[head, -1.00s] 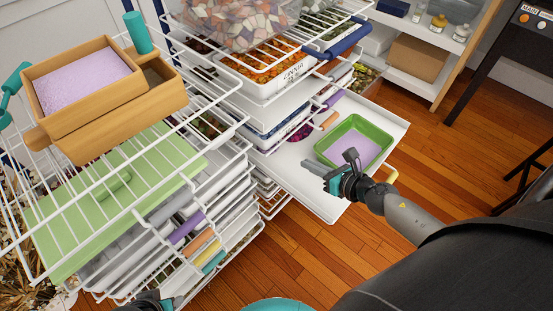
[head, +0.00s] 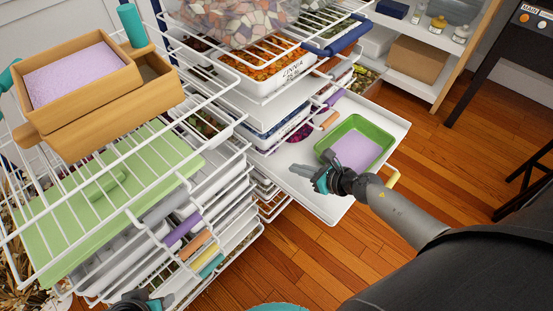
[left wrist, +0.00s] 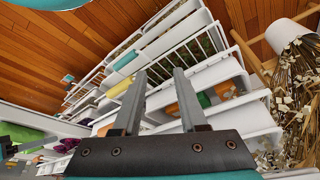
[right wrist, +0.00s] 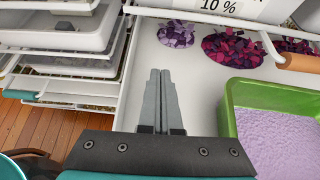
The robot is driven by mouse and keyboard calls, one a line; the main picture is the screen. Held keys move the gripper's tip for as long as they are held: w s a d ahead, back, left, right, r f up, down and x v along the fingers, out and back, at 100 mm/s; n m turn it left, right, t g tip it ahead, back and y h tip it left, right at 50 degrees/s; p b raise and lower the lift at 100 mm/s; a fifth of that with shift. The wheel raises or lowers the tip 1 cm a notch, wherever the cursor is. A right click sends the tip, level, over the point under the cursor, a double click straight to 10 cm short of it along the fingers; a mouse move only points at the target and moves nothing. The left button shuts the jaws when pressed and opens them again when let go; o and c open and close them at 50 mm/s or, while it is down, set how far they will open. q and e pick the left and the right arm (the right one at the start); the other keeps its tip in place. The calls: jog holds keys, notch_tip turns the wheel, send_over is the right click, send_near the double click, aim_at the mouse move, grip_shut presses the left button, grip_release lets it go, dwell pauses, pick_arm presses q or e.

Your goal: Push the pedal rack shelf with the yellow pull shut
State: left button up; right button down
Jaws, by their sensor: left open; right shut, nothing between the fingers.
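The pulled-out white shelf (head: 322,205) of the rear rack sticks out over the floor, with its yellow pull (head: 392,177) at the front right edge. A green tray (head: 327,147) of lilac material sits on it. My right gripper (head: 297,172) is shut and empty above the shelf, left of the tray; its closed fingers (right wrist: 160,82) point toward dark petal heaps in the right wrist view. Whether it touches the shelf is unclear. My left gripper is at the bottom left of the head view; its open, empty fingers (left wrist: 158,85) face the left rack in the left wrist view.
The left rack (head: 120,180) holds a green board (head: 130,190) and wooden boxes (head: 110,100). Another yellow pull (left wrist: 119,88) shows on a shelf in the left wrist view. Open wooden floor (head: 450,170) lies right of the shelf.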

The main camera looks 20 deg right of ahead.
aim_at(276, 164)
jog(key=shift+b+x, duration=0.95)
jog(key=shift+x, duration=1.5)
jog(key=shift+w+a, duration=0.25)
jog(key=shift+w, duration=0.25)
jog(key=shift+w+a, duration=0.2)
jog(key=shift+w, duration=0.3)
pick_arm(q)
jog(key=shift+t, duration=0.6)
jog(key=shift+w+d+r, duration=0.1)
jog(key=shift+d+r, duration=0.05)
jog(key=shift+r, duration=2.35)
pick_arm(e)
jog(key=shift+w+a, duration=0.35)
jog(key=shift+w, duration=0.4)
